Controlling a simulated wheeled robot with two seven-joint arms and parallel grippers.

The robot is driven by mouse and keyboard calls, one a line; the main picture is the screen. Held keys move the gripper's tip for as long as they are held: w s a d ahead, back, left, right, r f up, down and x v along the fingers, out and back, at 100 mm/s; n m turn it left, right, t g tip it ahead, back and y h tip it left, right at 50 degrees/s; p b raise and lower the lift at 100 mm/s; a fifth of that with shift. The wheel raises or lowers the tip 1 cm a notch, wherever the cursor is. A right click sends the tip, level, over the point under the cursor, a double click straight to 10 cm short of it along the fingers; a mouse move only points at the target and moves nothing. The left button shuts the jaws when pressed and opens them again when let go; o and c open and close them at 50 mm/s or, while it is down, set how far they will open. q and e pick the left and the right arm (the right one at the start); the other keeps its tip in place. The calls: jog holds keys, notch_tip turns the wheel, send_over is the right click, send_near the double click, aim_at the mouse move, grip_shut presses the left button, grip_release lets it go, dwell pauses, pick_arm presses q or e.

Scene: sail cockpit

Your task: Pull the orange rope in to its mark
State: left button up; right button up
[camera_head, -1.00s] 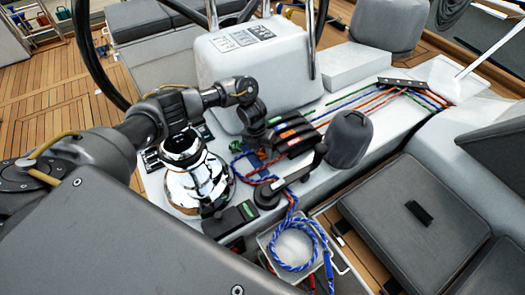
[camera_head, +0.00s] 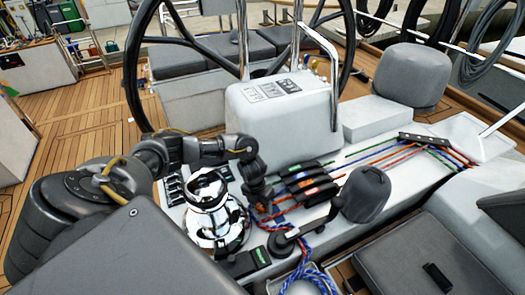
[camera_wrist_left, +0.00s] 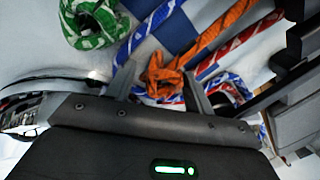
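The orange rope runs along the white cockpit top, and its near part shows large in the left wrist view (camera_wrist_left: 230,22). It ends there in a small bunched loop or knot. My left gripper (camera_head: 263,207) points down beside the rope clutches, between the chrome winch and the clutch levers. In the left wrist view its two fingers (camera_wrist_left: 160,88) stand apart, with the orange knot between or just beyond them; contact cannot be told. A mark on the orange rope cannot be made out. My right gripper is not in view.
Several rope clutches (camera_head: 310,185) sit right of the gripper. The chrome winch (camera_head: 213,205) stands close on its left. Blue-white and red ropes lie around the gripper, with a green rope bundle (camera_wrist_left: 93,22) nearby. A dark covered winch (camera_head: 365,193) stands further right.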

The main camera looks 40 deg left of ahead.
pick_arm(q)
jog(key=shift+o, duration=0.5)
jog(key=shift+w, duration=0.1)
jog(key=shift+r, duration=0.1)
jog(key=shift+r, duration=0.3)
notch_tip(320, 180, up, 10)
jog(key=a+b, duration=0.1)
jog(key=a, duration=0.1)
jog(key=shift+f, duration=0.1)
